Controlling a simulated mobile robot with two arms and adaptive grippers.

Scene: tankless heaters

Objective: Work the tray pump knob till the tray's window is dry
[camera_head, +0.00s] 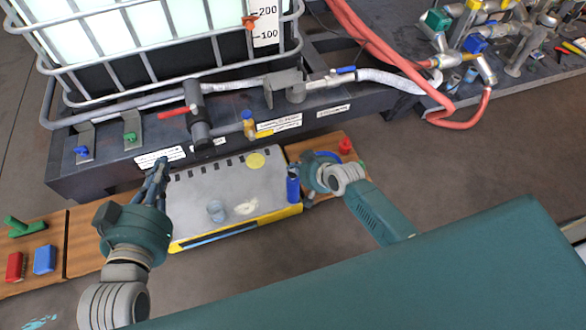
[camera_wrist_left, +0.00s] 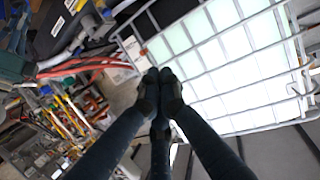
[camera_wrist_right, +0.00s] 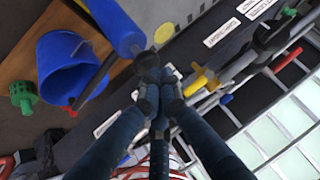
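The grey tray (camera_head: 190,205) with yellow edges lies below the white tank. A long dark-blue strip (camera_head: 218,236), perhaps its window, runs along its front side; I cannot tell whether it is wet. A blue cylinder (camera_head: 293,188) stands at the tray's right end and shows in the right wrist view (camera_wrist_right: 118,25); I cannot tell whether it is the pump knob. My left gripper (camera_head: 157,176) is at the tray's left end, fingertips together and empty in the left wrist view (camera_wrist_left: 160,78). My right gripper (camera_wrist_right: 158,72) has its fingertips together beside the blue cylinder, apparently empty.
A blue bucket (camera_wrist_right: 65,65), a green knob (camera_wrist_right: 22,95) and a red knob (camera_head: 345,146) are right of the tray. Pipework with a red-handled valve (camera_head: 174,113) runs behind it. A red block (camera_head: 15,267) and blue block (camera_head: 44,259) lie at left.

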